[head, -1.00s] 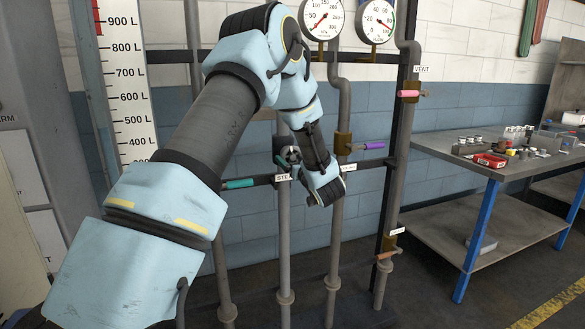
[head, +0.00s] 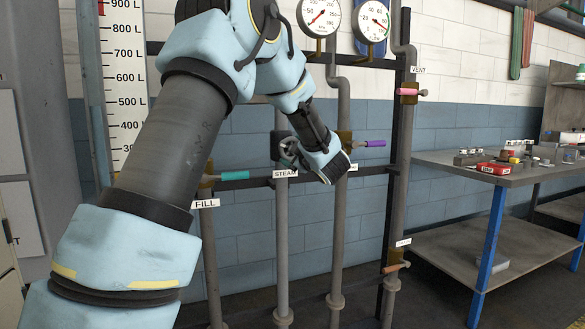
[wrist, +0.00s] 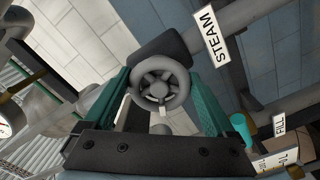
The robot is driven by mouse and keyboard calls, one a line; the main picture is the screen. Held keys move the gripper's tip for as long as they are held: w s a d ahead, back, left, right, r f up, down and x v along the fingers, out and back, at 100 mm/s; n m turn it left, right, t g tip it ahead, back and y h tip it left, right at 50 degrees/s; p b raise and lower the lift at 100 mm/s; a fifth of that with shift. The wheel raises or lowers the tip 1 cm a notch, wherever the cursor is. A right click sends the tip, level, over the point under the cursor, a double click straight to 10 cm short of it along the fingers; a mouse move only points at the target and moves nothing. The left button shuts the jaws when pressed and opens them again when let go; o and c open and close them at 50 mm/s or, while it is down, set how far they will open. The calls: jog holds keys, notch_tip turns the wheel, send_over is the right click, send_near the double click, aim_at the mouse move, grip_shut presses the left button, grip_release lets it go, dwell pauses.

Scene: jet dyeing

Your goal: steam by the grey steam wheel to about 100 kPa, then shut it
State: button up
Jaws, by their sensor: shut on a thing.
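The grey steam wheel (wrist: 178,95) is a small spoked handwheel with a white mark on its lower rim in the wrist view. My gripper (wrist: 162,92) has its teal fingers on either side of the wheel and is shut on it. In the head view my gripper (head: 289,153) is at the valve above the STEAM label (head: 285,173), and the wheel is mostly hidden. The left gauge (head: 322,14) has a red needle pointing to the lower left, near the low numbers. Its exact reading and unit are too small to tell.
Teal (head: 235,175), purple (head: 375,143) and pink (head: 408,91) valve handles sit on nearby pipes. A second gauge (head: 373,20) is at the top right. A workbench (head: 440,162) with small items stands at the right. The floor before the pipes is open.

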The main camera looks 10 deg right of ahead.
jog(key=n+b, duration=0.4)
jog(key=b, duration=0.1)
jog(key=shift+f, duration=0.15)
jog(key=shift+r+n+b, duration=0.2)
jog(key=shift+n+b, duration=0.7)
jog(key=shift+b, duration=0.25)
jog(key=shift+r, duration=0.1)
jog(key=o, duration=1)
jog(key=shift+o, duration=0.2)
jog(key=s+d, duration=0.1)
jog(key=s, duration=0.9)
jog(key=shift+s+d+b, duration=0.25)
jog(key=shift+s+b, duration=0.1)
jog(key=shift+s, duration=0.05)
